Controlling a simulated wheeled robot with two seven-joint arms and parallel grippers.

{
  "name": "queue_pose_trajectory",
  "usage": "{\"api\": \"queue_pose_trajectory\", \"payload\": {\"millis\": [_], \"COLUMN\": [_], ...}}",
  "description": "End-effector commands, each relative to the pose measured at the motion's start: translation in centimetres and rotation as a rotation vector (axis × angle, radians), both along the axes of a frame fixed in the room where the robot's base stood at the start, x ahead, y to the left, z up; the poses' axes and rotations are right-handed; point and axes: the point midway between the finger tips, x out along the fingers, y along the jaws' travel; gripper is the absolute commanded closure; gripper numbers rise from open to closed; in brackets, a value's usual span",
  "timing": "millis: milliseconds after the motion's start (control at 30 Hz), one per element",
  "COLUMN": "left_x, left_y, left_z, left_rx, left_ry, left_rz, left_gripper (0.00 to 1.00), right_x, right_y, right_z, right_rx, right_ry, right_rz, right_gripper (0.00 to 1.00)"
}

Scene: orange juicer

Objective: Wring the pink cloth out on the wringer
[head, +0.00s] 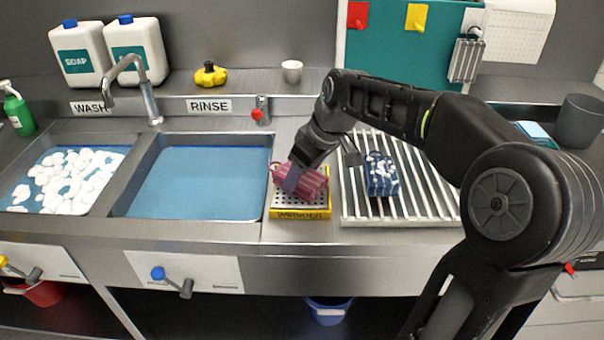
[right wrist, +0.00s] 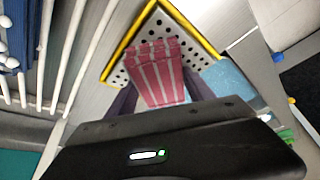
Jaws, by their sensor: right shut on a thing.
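The pink cloth (head: 312,181) is a folded, striped bundle over the yellow-rimmed wringer (head: 301,213), a perforated plate right of the rinse basin. My right gripper (head: 294,176) is shut on the cloth from above. In the right wrist view the cloth (right wrist: 160,72) lies between the two fingers (right wrist: 160,95), with the holed plate of the wringer (right wrist: 195,48) behind it. I cannot tell whether the cloth presses on the plate. My left gripper is not in view.
A slatted rack (head: 421,195) holding a blue patterned cloth (head: 382,175) stands right of the wringer. The rinse basin (head: 200,183) holds blue water; the wash basin (head: 66,180) has foam. A red-topped tap (head: 262,110) stands behind the wringer.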

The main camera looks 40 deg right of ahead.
Motion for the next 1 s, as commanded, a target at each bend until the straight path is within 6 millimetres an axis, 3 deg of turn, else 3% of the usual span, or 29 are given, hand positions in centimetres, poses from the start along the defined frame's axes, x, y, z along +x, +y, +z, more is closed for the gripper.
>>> {"api": "queue_pose_trajectory", "payload": {"millis": [267, 1000], "left_x": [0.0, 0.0], "left_y": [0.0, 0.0], "left_z": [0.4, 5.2], "left_rx": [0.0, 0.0], "left_ry": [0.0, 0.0], "left_rz": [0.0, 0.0], "left_gripper": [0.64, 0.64], "right_x": [-0.1, 0.0], "right_y": [0.1, 0.0], "right_z": [0.3, 6.7], "right_rx": [0.002, 0.001], "right_ry": [0.005, 0.001], "right_rz": [0.001, -0.001], "right_gripper": [0.71, 0.71]}}
